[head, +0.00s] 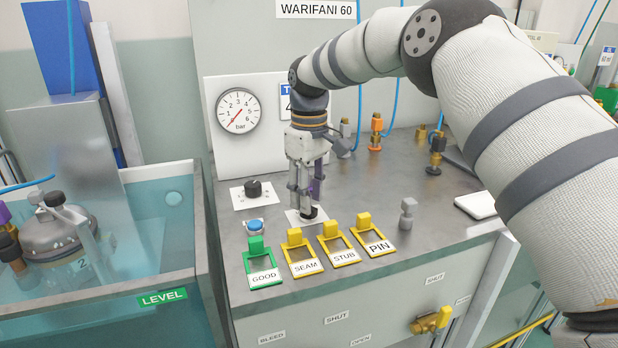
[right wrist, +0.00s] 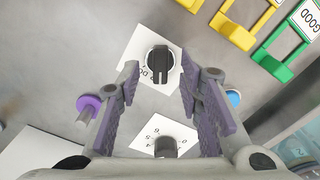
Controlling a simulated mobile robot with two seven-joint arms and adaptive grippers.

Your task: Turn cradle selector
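A black selector knob (right wrist: 160,65) with a light pointer line sits on a white plate, its lettering only partly readable. In the head view this knob (head: 308,213) is at the fingertips of my right gripper (head: 305,203). In the right wrist view the fingers of the right gripper (right wrist: 160,82) are apart, one on each side of the knob. I cannot tell whether they touch it. A second black knob (head: 253,188) on a white plate stands behind and to the left; it also shows in the wrist view (right wrist: 165,148) beside a number scale. My left gripper is not in view.
A blue button (head: 254,225), a green GOOD holder (head: 260,262) and yellow SEAM (head: 302,255), STUB (head: 338,246) and PIN (head: 372,237) holders line the bench front. A grey post (head: 408,213) stands to the right. A water tank (head: 110,285) is at left.

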